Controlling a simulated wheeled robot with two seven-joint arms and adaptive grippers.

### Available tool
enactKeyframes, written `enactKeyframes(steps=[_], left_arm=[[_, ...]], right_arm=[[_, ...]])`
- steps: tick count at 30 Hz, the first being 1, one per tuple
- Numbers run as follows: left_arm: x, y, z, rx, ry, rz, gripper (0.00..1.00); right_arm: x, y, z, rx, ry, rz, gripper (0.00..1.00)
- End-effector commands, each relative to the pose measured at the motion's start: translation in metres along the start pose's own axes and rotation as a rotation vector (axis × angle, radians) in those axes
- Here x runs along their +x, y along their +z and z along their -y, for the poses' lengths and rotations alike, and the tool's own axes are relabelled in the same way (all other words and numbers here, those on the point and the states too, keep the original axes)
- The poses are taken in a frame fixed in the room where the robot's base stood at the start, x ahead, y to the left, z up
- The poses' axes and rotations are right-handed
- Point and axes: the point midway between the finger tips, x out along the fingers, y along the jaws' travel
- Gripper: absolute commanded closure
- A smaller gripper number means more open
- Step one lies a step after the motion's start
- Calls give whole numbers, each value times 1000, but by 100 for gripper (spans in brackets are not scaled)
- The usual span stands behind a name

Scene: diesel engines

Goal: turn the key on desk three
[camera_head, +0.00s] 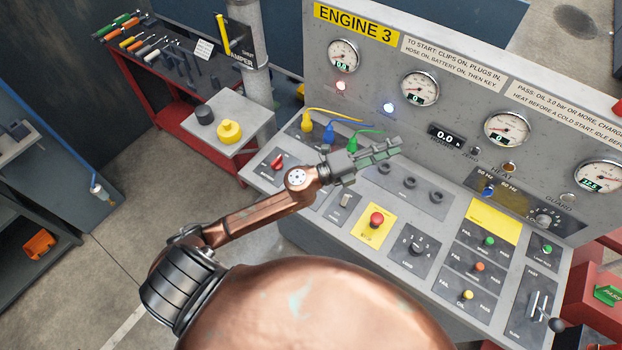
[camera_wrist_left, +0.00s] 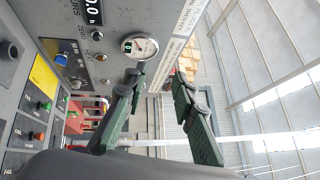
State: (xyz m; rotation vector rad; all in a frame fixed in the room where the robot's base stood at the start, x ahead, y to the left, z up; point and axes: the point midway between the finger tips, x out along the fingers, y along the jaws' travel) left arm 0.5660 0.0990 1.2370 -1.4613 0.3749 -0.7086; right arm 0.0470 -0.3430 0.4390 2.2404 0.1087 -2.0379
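Desk three (camera_head: 325,222) is the grey console under the yellow ENGINE 3 sign (camera_head: 356,23). My left arm reaches across it in the head view, and the left gripper (camera_head: 378,154) is above the desk's back part, pointing right. In the left wrist view the gripper (camera_wrist_left: 158,82) has its green-padded fingers apart with nothing between them. A small switch plate (camera_head: 343,203) lies below the wrist; I cannot tell whether it is the key. I cannot make out the key for certain, and the arm hides part of the desk. My right gripper is not in view.
A red battery-type knob (camera_head: 278,162), a red stop button (camera_head: 376,219) and a selector dial (camera_head: 417,249) sit on the desk. Yellow, blue and green cables (camera_head: 330,120) run behind the gripper. A side table (camera_head: 228,125) holds a yellow cap. Open floor lies left.

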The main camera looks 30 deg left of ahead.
Motion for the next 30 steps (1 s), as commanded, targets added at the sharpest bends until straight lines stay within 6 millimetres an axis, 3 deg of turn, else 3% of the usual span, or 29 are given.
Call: enactKeyframes(steps=[1, 4, 6, 8, 11, 13, 15, 18, 21, 25, 30], left_arm=[[11, -28, -4, 137, 21, -148, 75], [10, -77, -35, 390, 99, -440, 75], [-4, -94, -70, 558, 187, -638, 75], [-24, -93, -104, 691, 287, -799, 75], [-68, -60, -155, 880, 495, -1036, 75], [-101, -22, -179, 973, 659, -1170, 75], [-134, 21, -191, 1037, 820, -1274, 75], [-171, 72, -193, 1082, 1014, -1372, 75], [-195, 106, -188, 1094, 1146, -1424, 75], [-210, 124, -187, 1091, 1219, -1451, 75], [-215, 121, -207, 1089, 1222, -1456, 75]], right_arm=[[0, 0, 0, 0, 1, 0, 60], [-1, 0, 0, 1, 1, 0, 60], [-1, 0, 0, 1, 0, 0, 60], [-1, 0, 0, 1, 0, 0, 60], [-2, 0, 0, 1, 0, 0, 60], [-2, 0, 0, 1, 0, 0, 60], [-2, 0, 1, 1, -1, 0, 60], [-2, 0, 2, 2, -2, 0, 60], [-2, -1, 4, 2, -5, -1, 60], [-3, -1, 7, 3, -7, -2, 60], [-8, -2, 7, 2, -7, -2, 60]])
